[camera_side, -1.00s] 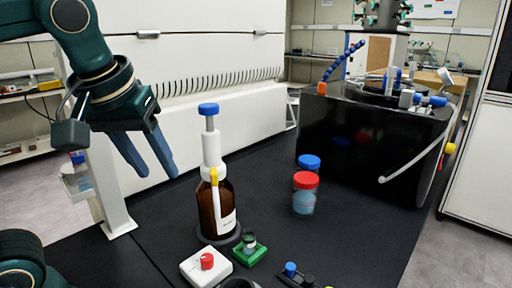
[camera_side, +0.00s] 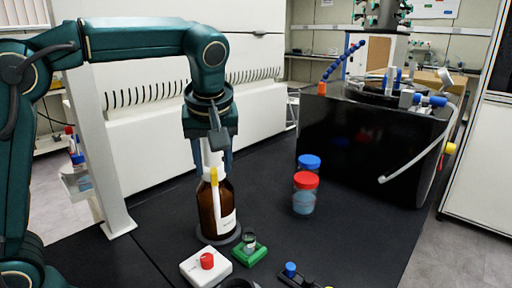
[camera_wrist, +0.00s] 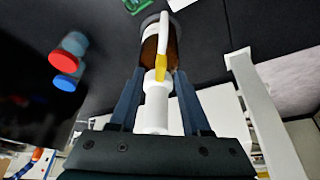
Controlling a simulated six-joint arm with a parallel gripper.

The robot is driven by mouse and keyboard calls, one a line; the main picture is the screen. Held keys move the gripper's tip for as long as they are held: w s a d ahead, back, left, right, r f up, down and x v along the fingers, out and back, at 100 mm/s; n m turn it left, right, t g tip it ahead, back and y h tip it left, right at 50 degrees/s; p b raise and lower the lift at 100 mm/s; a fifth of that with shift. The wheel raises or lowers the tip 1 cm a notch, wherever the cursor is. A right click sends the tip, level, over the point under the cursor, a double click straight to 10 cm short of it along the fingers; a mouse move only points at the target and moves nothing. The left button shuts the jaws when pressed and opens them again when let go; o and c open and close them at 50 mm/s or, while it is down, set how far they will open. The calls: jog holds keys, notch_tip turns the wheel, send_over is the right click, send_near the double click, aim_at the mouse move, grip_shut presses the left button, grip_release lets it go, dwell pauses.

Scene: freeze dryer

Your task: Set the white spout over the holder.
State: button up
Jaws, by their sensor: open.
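The brown bottle (camera_side: 207,214) stands upright on a dark round base, with a white dispenser head (camera_side: 212,160) on top. The white spout (camera_side: 217,205) with a yellow collar (camera_side: 214,176) comes off the head toward the side camera. It also shows in the wrist view (camera_wrist: 164,32). The green holder (camera_side: 262,254) with a small vial (camera_side: 249,240) in it sits in front and to the right of the bottle; its edge shows in the wrist view (camera_wrist: 135,5). My gripper (camera_side: 212,167) is open, its fingers (camera_wrist: 158,76) on both sides of the white head. The blue top knob is hidden.
A white block with a red knob (camera_side: 207,261) stands close in front of the bottle. Red-lidded (camera_side: 305,193) and blue-lidded (camera_side: 309,161) jars stand to the right. A white post (camera_side: 104,160) rises at left. Black table lies free between bottle and jars.

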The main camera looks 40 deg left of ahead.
jog(key=shift+w+a+f, duration=0.1)
jog(key=shift+a+f, duration=0.1)
jog(key=shift+f, duration=0.45)
grip_shut()
dwell(1.0)
